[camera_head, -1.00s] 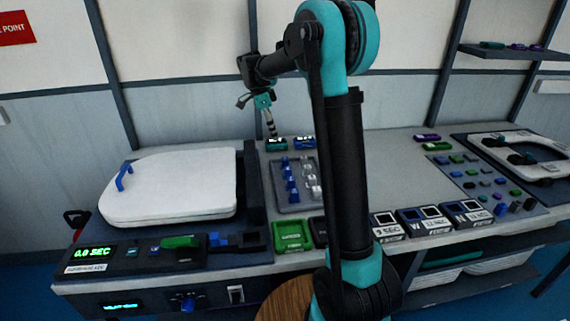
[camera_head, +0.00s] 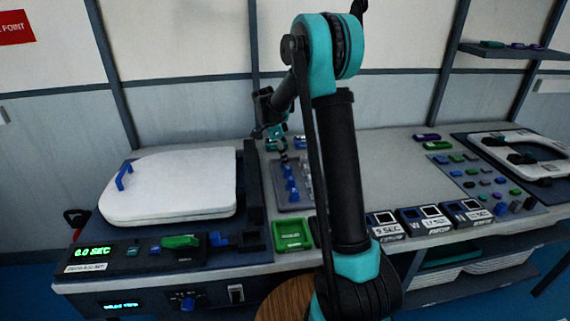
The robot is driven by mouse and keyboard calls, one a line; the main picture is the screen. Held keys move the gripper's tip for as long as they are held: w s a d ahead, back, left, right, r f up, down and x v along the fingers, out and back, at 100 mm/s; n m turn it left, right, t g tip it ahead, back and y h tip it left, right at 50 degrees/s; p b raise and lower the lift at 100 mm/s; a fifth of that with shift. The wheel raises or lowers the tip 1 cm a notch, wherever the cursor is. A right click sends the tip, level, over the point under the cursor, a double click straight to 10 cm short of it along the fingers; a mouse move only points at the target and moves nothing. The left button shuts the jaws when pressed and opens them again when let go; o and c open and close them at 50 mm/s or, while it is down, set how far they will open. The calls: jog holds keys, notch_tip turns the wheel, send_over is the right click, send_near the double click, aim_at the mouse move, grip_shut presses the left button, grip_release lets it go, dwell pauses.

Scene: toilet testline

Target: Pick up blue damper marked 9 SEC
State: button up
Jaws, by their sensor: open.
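Several small blue dampers (camera_head: 291,184) stand in a row in a grey tray on the bench, with clear ones to their right partly behind my arm. Any marking on the dampers is too small to read. My gripper (camera_head: 283,156) is open, pointing down above the far end of the blue row. I cannot tell whether it touches a damper. A box labelled 9 SEC (camera_head: 386,227) stands at the bench's front edge, just right of my arm.
A green bin (camera_head: 291,235) stands in front of the tray. A white toilet seat lid (camera_head: 170,186) on a dark fixture lies to the left. More labelled boxes (camera_head: 425,220) and a mat of small parts (camera_head: 471,181) are on the right. The bench's middle right is clear.

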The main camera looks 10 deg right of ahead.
jog(key=shift+f, duration=0.1)
jog(key=shift+c, duration=0.2)
grip_shut()
